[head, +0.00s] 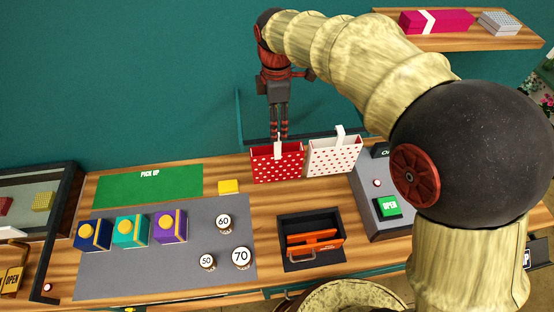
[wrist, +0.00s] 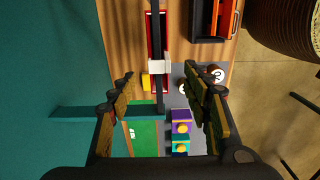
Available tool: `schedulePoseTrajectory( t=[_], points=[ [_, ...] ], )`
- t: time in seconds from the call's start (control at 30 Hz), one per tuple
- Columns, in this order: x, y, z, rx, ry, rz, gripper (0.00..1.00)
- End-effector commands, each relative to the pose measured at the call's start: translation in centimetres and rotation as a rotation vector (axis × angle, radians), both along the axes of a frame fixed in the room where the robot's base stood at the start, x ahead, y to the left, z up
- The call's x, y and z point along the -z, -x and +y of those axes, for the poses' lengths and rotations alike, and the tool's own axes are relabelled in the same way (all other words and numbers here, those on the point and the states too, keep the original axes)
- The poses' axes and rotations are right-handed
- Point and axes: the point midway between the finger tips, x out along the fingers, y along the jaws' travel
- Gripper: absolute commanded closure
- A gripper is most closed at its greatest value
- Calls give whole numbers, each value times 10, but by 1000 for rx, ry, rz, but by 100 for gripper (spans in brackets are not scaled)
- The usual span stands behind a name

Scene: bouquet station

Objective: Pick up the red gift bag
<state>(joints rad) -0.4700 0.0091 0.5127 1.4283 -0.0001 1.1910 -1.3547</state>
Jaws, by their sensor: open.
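The red gift bag (head: 262,166) with white dots stands upright on the wooden counter, left of a white bag with red dots (head: 330,160). A white handle rises from its top edge. My gripper (head: 279,137) points down just above the red bag in the head view, its tips close to the bag's top. In the wrist view my gripper (wrist: 159,75) is open, with fingers spread left and right of the red bag (wrist: 149,35) and its white handle (wrist: 160,67). Whether a finger touches the bag, I cannot tell.
A dark tray (head: 290,262) with an orange item is in front. A teal wall stands close behind.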

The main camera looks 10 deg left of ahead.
Motion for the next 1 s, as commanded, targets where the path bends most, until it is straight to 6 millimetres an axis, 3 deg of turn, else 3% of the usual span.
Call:
schedulePoseTrajectory(
  t=[0.6,0.87,1.0],
  points=[
    [71,-2,0,-1,0,1,51],
    [75,-2,0,-1,0,-1,51],
    [75,-2,0,-1,-1,-2,57]
  ],
)
